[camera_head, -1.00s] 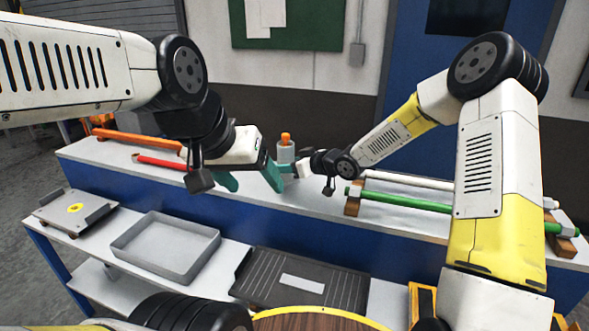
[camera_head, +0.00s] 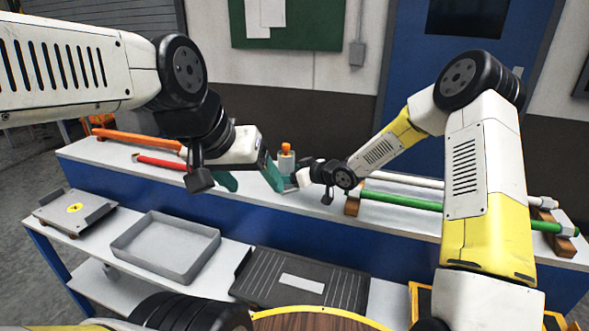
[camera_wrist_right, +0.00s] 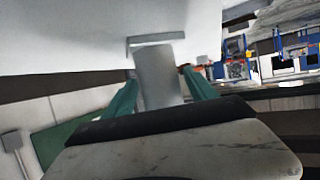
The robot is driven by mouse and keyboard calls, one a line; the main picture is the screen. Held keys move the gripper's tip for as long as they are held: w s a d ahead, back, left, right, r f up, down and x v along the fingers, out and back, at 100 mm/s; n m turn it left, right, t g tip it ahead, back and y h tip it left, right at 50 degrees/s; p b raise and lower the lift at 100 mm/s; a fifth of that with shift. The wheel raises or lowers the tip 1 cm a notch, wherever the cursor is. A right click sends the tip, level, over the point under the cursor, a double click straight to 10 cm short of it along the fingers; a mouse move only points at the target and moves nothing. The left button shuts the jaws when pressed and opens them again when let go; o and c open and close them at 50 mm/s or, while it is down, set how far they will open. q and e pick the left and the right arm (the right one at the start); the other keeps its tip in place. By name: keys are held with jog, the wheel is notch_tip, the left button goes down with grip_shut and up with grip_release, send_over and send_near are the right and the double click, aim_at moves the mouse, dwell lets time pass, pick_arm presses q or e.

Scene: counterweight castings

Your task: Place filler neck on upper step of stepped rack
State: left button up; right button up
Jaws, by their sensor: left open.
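The filler neck, a grey cylinder with an orange cap (camera_head: 286,148), is upright at the middle of the stepped rack's white upper step (camera_head: 330,207). My right gripper (camera_head: 292,182) is around it, partly hidden in the head view. In the right wrist view the grey neck (camera_wrist_right: 158,80) with its wide flange sits between the teal fingers, flange towards the white surface. Whether the flange touches the step I cannot tell. My left gripper (camera_head: 246,178) is open and empty, just left of the neck, its teal fingers over the upper step.
Orange (camera_head: 135,138) and red (camera_head: 158,161) bars lie on the upper step's left. Green (camera_head: 400,200) and white (camera_head: 410,180) bars on wooden blocks lie at the right. The lower step holds a plate with a yellow disc (camera_head: 75,208), a grey tray (camera_head: 125,246) and a black ribbed tray (camera_head: 245,290).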

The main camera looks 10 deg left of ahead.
jog(key=shift+r, duration=0.15)
jog(key=shift+s+d+r, duration=0.1)
jog(key=shift+s+d, duration=0.05)
jog(key=shift+d, duration=0.15)
jog(key=s+d+r+m+h, duration=0.25)
jog(key=s+d+r, duration=0.25)
jog(key=d, duration=0.4)
jog(key=s+d+r+m+t+h, duration=0.1)
jog(key=s+d+r+h, duration=0.35)
jog(key=d, duration=0.35)
jog(key=s+d+r+m+h, duration=0.2)
jog(key=s+d+r+h, duration=0.15)
jog(key=d+r, duration=0.4)
jog(key=s+d+r+m+g, duration=0.1)
jog(key=s+m, duration=0.1)
jog(key=s, duration=0.9)
jog(key=s+d+r+m+g+y, duration=0.1)
jog(key=s+d+m, duration=0.1)
jog(key=s, duration=0.9)
jog(key=shift+m, duration=0.55)
jog(key=shift+d+y, duration=0.1)
jog(key=shift+y, duration=0.15)
jog(key=shift+c, duration=0.2)
